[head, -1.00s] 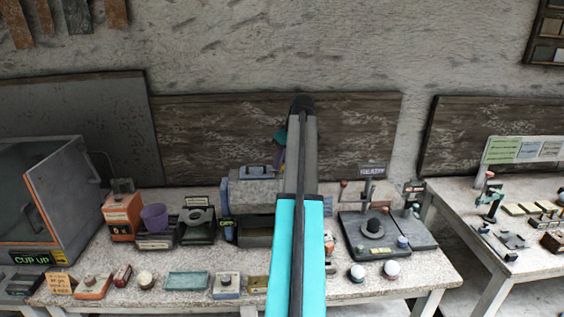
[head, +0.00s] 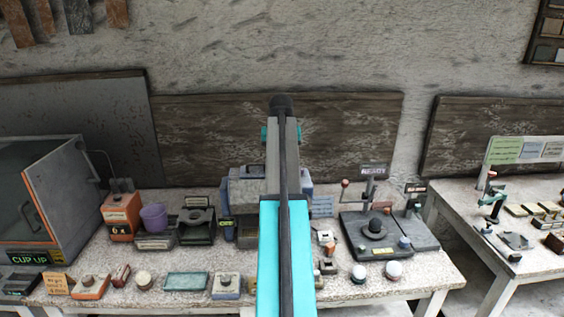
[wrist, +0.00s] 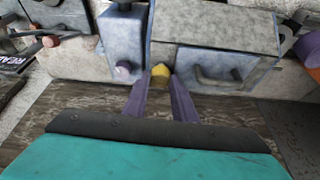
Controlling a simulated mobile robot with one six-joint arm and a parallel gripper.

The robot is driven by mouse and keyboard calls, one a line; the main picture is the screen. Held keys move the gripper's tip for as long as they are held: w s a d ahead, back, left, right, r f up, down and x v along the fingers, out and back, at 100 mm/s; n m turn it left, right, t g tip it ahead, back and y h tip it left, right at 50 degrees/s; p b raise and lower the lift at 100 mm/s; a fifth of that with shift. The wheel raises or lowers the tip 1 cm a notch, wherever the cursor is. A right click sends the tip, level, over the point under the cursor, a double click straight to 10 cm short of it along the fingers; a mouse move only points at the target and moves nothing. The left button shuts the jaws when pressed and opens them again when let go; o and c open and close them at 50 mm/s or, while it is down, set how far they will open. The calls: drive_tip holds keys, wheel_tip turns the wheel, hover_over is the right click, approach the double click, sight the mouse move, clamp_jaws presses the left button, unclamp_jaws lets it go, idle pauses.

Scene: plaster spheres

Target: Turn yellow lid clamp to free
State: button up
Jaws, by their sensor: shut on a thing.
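The yellow lid clamp (wrist: 160,70) is a small yellow piece in the wrist view, at the gap between a blue-grey block and the speckled lidded box (wrist: 215,40). My gripper (wrist: 160,79) has its two purple fingers shut on the clamp, one on each side. The fingers hide part of the clamp, and its exact angle is hard to tell. In the head view my arm covers the clamp and fingers, and the lidded machine (head: 240,190) shows only partly behind the arm.
The blue-grey block (wrist: 123,40) stands close left of the fingers, and a dark handle (wrist: 217,80) sits to their right. On the bench, a purple cup (head: 154,217) stands left of the machine and a dark stand with a knob (head: 376,230) stands right. White spheres (head: 393,269) lie in front.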

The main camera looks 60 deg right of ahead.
drive_tip(key=m, duration=0.1)
drive_tip(key=m+g, duration=0.1)
drive_tip(key=m, duration=0.2)
drive_tip(key=shift+w+a+g+b, duration=0.1)
drive_tip(key=shift+w+g+b, duration=0.15)
drive_tip(key=shift+g+b, duration=0.1)
drive_tip(key=shift+w+m+g+b, duration=0.1)
drive_tip(key=shift+m+g+b, duration=0.45)
drive_tip(key=shift+m, duration=1.55)
drive_tip(key=o, duration=1)
drive_tip(key=shift+a, duration=0.1)
drive_tip(key=shift+o, duration=0.2)
drive_tip(key=b+v, duration=0.3)
drive_tip(key=v, duration=1)
drive_tip(key=shift+w+a+r+b, duration=0.25)
drive_tip(key=shift+a+r+b, duration=0.05)
drive_tip(key=shift+a+b, duration=0.05)
